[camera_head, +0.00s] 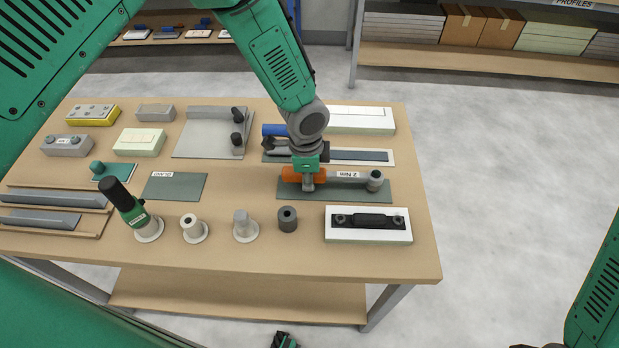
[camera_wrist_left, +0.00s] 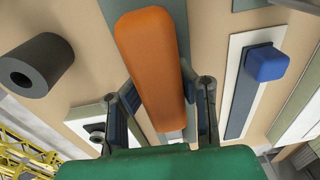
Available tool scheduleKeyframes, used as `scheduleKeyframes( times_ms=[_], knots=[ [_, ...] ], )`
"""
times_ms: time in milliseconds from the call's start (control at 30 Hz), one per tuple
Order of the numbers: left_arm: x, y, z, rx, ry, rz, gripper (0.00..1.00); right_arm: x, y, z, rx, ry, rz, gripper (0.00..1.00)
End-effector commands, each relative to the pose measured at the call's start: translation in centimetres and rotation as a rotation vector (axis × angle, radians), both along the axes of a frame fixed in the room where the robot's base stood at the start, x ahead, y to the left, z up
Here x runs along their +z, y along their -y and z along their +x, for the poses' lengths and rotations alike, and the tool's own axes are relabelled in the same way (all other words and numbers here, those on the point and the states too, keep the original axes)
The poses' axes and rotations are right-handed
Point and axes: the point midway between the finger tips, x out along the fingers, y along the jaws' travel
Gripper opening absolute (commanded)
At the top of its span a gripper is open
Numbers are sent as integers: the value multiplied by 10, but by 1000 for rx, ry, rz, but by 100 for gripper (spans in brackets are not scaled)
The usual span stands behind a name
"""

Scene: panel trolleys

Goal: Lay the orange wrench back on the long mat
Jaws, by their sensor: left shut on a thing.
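The orange wrench, with a grey shaft and a round head (camera_head: 375,181), has an orange handle that also shows large in the left wrist view (camera_wrist_left: 150,65). My left gripper (camera_head: 308,182) is shut on that handle, with a finger on either side of it. The wrench lies level, head to the right, over the long grey-green mat (camera_head: 335,197). I cannot tell whether it touches the mat. The gripper hides part of the handle and mat.
A blue-handled tool (camera_head: 275,130) lies just behind. A white block with a black part (camera_head: 368,222) and a dark hollow cylinder (camera_head: 287,219) stand in front. A green-and-black tool (camera_head: 130,208) stands upright further left. The table's right edge is clear.

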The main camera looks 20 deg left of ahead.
Motion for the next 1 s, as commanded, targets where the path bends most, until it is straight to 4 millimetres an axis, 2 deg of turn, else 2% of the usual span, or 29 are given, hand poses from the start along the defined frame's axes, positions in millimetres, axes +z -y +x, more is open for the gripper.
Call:
scheduleKeyframes(
  times_ms=[200,767,800,867,1000],
  knots=[
    [-2,7,1,0,54,19,0,-6,0,0,0,0,0,40],
    [-4,10,3,2,65,14,0,-8,0,0,0,0,0,40],
    [-3,10,4,2,65,14,33,-8,0,0,0,0,0,40],
    [-3,10,4,2,65,14,53,-7,0,0,0,0,0,40],
    [-3,9,2,3,63,17,53,-7,0,0,0,0,0,40]
  ],
)
